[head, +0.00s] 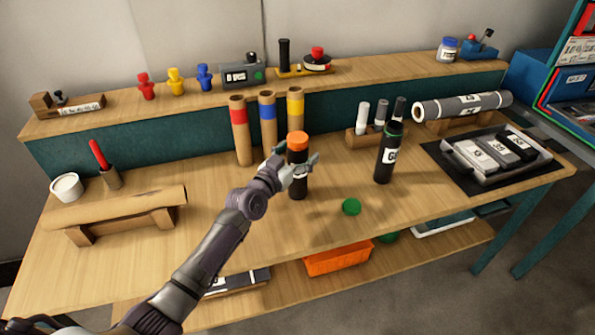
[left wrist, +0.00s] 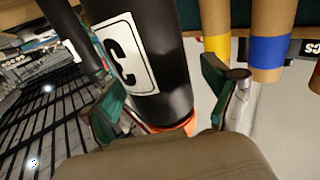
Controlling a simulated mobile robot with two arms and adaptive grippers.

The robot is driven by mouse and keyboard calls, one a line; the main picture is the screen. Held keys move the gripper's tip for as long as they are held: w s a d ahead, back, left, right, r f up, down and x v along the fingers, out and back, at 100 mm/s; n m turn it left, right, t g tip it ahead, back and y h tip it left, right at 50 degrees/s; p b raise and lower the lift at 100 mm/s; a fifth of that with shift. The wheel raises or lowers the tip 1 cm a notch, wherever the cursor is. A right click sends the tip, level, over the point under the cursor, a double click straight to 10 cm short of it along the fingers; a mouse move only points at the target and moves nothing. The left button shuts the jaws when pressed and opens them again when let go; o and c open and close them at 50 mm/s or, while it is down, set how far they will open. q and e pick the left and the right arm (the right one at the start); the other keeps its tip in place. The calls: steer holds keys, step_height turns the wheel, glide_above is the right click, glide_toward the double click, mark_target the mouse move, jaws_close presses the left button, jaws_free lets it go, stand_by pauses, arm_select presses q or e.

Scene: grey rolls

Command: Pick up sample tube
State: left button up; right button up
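A black tube with an orange cap (head: 297,170) stands upright near the middle of the bench. My left gripper (head: 293,170) is at its upper part, with the fingers on either side of it. In the left wrist view the black tube (left wrist: 145,65), with a white label, lies between the two green-padded fingers (left wrist: 165,98). The right-hand finger stands apart from the tube, so the gripper looks open. Part of the orange cap shows low in that view. My right gripper is not in view.
Three cardboard tubes with red, blue and yellow bands (head: 267,120) stand close behind the orange-capped tube. A loose green cap (head: 351,207) lies in front. A cardboard roll (head: 120,205) rests on a stand at left. A dark mat with a tray (head: 440,150) is at right.

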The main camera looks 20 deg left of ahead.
arm_select(q)
jaws_close()
stand_by(0.3)
